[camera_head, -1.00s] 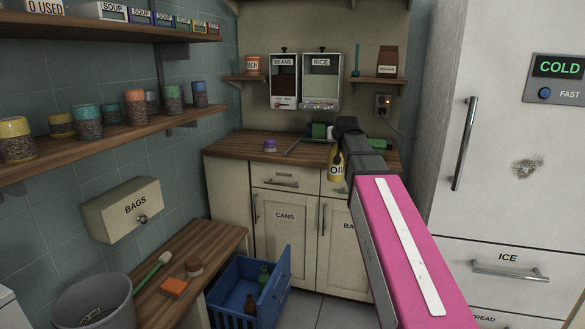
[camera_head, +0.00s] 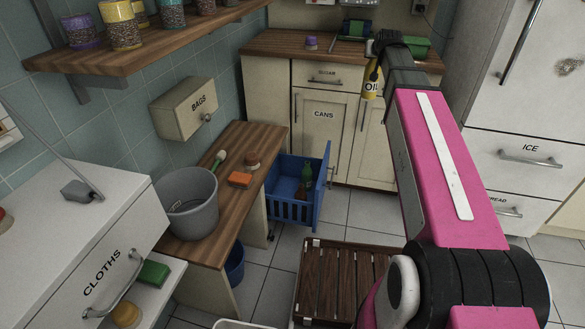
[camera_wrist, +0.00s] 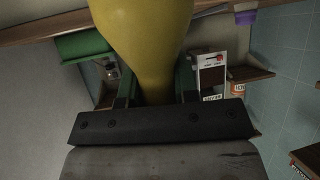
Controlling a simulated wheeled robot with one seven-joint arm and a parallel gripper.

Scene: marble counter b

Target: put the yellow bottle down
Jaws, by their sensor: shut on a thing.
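The yellow bottle (camera_head: 370,88) with a dark top and a label reading OIL hangs upright at the end of my arm in the head view, in front of the far cupboards. In the wrist view the yellow bottle (camera_wrist: 145,30) fills the upper middle, between the two green-edged fingers. My gripper (camera_wrist: 157,90) is shut on it. In the head view my gripper (camera_head: 376,62) is small and partly hidden by my wrist. The bottle's underside appears clear of any surface.
The far wooden counter (camera_head: 275,42) holds a purple-lidded jar (camera_head: 311,43) and a green box (camera_head: 416,46). A low wooden bench (camera_head: 258,137) holds a grey bucket (camera_head: 187,203), an orange sponge (camera_head: 240,179) and a brush. A blue crate (camera_head: 292,206) with bottles and a slatted wooden rack (camera_head: 340,285) stand near it.

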